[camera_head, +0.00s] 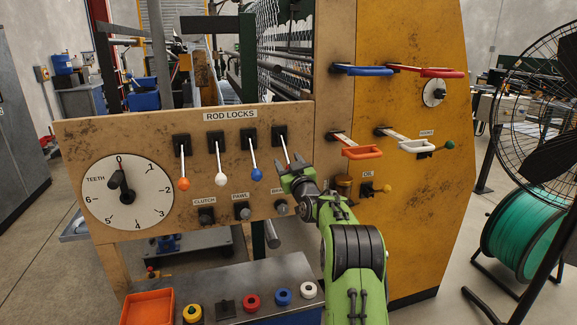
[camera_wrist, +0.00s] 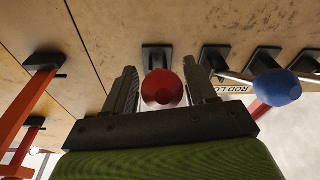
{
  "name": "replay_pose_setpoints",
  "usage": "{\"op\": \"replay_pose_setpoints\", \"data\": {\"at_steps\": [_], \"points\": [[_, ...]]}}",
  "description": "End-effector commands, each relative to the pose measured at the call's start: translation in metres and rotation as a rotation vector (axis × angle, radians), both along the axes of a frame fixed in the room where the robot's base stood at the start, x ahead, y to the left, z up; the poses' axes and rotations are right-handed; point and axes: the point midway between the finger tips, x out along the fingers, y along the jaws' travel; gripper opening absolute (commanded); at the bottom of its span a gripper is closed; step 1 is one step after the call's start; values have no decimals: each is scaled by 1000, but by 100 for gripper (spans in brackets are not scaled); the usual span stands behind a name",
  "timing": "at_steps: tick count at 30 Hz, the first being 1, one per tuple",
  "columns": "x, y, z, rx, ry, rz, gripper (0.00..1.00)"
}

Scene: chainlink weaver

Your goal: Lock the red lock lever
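The red lock lever's red ball knob (camera_wrist: 162,90) sits between the two fingers in the wrist view. My gripper (camera_wrist: 161,88) is open around it, with a gap showing at each side. In the head view the red lever's white rod (camera_head: 285,150) hangs down from a black mount under the ROD LOCKS sign, and its knob is hidden by my gripper (camera_head: 296,176). The blue lever (camera_head: 256,174), white lever (camera_head: 220,177) and orange lever (camera_head: 184,183) hang down in the same row to the left. The blue knob also shows in the wrist view (camera_wrist: 277,89).
A TEETH dial (camera_head: 128,192) is at the panel's left. CLUTCH (camera_head: 206,215) and PAWL (camera_head: 242,211) knobs sit below the levers. Blue, red, orange and white handles project at the right. A fan stands at far right.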

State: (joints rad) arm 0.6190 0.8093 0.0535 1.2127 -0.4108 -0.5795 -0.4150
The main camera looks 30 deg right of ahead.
Motion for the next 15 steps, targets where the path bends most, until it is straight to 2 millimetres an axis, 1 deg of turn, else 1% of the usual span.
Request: {"op": "replay_pose_setpoints", "data": {"at_steps": [8,11,14,15], "points": [[-1,0,-4,3,7,1,56],[-11,2,-6,3,9,0,56],[-29,6,-9,6,9,-1,56],[-38,8,-11,4,9,-1,56]]}}
